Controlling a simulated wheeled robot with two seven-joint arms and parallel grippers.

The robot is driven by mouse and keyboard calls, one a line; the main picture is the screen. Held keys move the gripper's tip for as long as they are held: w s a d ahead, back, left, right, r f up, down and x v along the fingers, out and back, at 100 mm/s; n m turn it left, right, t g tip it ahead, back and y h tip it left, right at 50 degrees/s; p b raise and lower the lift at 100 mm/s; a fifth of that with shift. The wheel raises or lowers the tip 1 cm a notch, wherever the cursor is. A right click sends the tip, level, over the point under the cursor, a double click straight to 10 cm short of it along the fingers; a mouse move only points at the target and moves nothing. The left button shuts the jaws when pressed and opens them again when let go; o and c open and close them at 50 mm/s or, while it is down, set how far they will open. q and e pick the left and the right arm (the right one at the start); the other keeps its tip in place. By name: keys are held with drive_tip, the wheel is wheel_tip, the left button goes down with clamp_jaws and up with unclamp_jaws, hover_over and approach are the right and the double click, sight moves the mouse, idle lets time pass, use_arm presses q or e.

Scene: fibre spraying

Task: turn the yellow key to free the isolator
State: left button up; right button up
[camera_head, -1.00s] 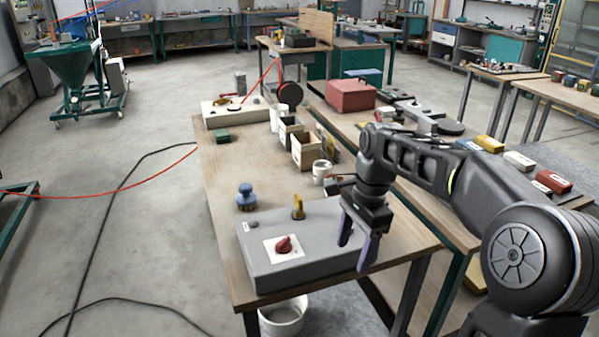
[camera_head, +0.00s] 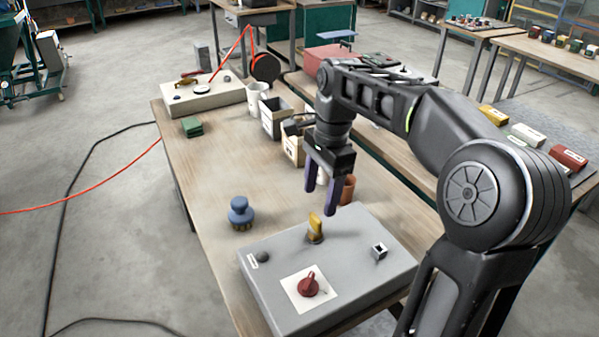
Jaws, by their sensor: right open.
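The yellow key (camera_head: 315,227) stands upright at the back edge area of the grey control box (camera_head: 350,268). The red isolator knob (camera_head: 308,285) sits on a white plate (camera_head: 297,296) at the front of the same box. My right gripper (camera_head: 320,200) points down with its purple fingers apart and empty. In the picture it is just above the yellow key, apart from it as far as I can tell. My left gripper is not in view.
A blue-handled brush (camera_head: 241,212) stands left of the box. The bench's left middle is clear.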

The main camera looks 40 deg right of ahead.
sight(317, 216)
drive_tip(key=shift+r, duration=0.15)
drive_tip(key=shift+s, duration=0.1)
drive_tip(key=shift+a+f, duration=0.25)
drive_tip(key=shift+f, duration=1.7)
drive_tip(key=shift+a+f, duration=0.2)
drive_tip(key=shift+f, duration=1.75)
